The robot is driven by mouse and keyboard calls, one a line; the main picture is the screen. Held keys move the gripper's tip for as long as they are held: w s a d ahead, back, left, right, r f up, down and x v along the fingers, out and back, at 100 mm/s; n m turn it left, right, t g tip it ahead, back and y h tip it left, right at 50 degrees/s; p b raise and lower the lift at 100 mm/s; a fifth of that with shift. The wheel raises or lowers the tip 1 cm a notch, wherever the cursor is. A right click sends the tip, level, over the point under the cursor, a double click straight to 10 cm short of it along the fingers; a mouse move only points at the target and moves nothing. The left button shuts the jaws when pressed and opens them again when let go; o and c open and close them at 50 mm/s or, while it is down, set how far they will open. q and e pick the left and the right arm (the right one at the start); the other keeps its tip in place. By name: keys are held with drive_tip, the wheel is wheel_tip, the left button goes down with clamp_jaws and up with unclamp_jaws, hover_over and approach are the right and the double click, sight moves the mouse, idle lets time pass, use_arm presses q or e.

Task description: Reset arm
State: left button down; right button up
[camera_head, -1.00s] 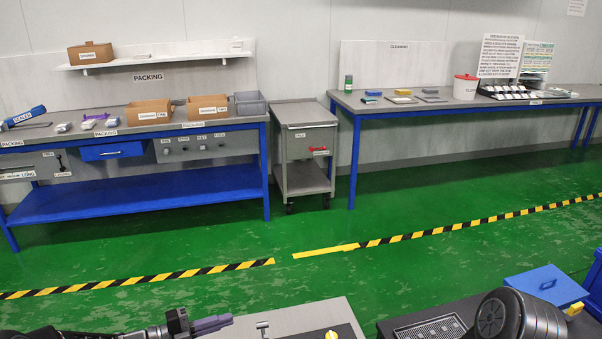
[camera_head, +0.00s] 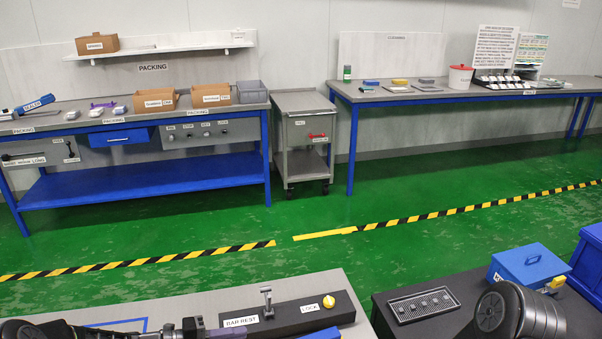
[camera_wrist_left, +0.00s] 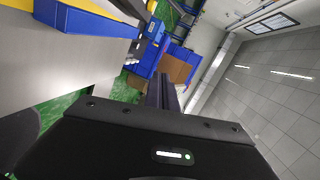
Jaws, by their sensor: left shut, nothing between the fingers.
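My left gripper (camera_head: 228,333) shows at the bottom edge of the head view, low over the near grey table (camera_head: 310,281). Its fingers are shut with nothing between them, and they point right. They lie just left of and in front of the black block with the "BAR REST" and "STICK" labels (camera_head: 285,314); I cannot tell whether they touch it. In the left wrist view the narrow dark fingers (camera_wrist_left: 164,95) are together beyond the black gripper body. My right gripper is not in view.
A metal post (camera_head: 267,300) and a yellow knob (camera_head: 329,301) stand on the black block. To the right, a dark table holds a grated tray (camera_head: 423,305) and a blue box (camera_head: 529,264). Packing bench (camera_head: 140,178), trolley (camera_head: 304,140) and cleaning bench (camera_head: 420,97) stand behind open green floor.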

use_arm(q)
drive_tip(key=s+d+f+m+g+y+b, duration=0.1)
drive_tip(key=s+d+f+m+g+y, duration=0.15)
drive_tip(key=s+f+m, duration=0.3)
drive_tip(key=s+d+f+m+g+y, duration=0.1)
drive_tip(key=s+d+f+m+g, duration=0.1)
drive_tip(key=s+d+f+m, duration=0.3)
drive_tip(key=s+f+m+y+b, duration=0.1)
drive_tip(key=s+f+m+y, duration=0.2)
drive_tip(key=s+m, duration=0.7)
drive_tip(key=s+d+f+m+y+b, duration=0.1)
drive_tip(key=s+f+m+y, duration=0.2)
drive_tip(key=m, duration=1.7)
drive_tip(key=s+f, duration=0.3)
drive_tip(key=s, duration=0.4)
drive_tip(key=shift+d+f+g+y, duration=0.3)
drive_tip(key=shift+g+y, duration=0.05)
